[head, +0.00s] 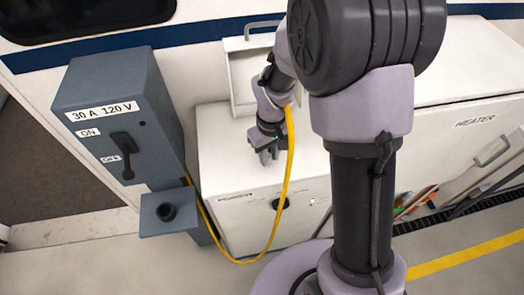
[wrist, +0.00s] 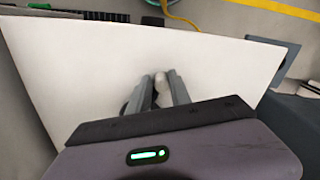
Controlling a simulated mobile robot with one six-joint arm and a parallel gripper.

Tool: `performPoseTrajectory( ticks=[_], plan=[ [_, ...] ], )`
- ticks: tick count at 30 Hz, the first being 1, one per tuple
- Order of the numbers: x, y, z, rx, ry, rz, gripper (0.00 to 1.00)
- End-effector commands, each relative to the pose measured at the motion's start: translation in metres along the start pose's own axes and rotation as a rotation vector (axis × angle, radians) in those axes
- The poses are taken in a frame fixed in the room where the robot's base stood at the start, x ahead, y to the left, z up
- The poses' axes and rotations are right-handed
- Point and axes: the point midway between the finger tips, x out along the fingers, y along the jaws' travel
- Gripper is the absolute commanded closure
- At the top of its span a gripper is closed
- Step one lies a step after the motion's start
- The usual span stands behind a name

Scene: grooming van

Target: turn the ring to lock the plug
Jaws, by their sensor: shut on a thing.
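My gripper (head: 266,157) points down over the white cabinet top (head: 310,165). In the wrist view its fingers (wrist: 157,88) are close together on a small pale grey piece (wrist: 161,92), mostly hidden between them. I cannot tell whether this piece is the plug or its ring. A yellow cable (head: 272,235) loops from beside the grey power box, low past the cabinet, up to my arm, where its end is hidden. A dark round fitting (head: 280,203) is on the cabinet's front. No locking ring can be made out.
The grey power box (head: 118,120), marked 30 A 120 V, has a black lever (head: 124,148). A small box with a black round socket (head: 166,211) juts out below it. The HEATER cabinet (head: 470,120) is at right.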

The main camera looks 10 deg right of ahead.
Motion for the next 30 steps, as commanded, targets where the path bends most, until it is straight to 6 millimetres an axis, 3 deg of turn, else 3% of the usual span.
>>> performPoseTrajectory(
  ticks=[18, 30],
  plan=[
    [-0.004, 0.046, 0.014, -0.552, 0.002, 0.005, 1.00],
    [-0.003, 0.063, 0.014, -0.764, 0.000, 0.004, 1.00]
  ],
)
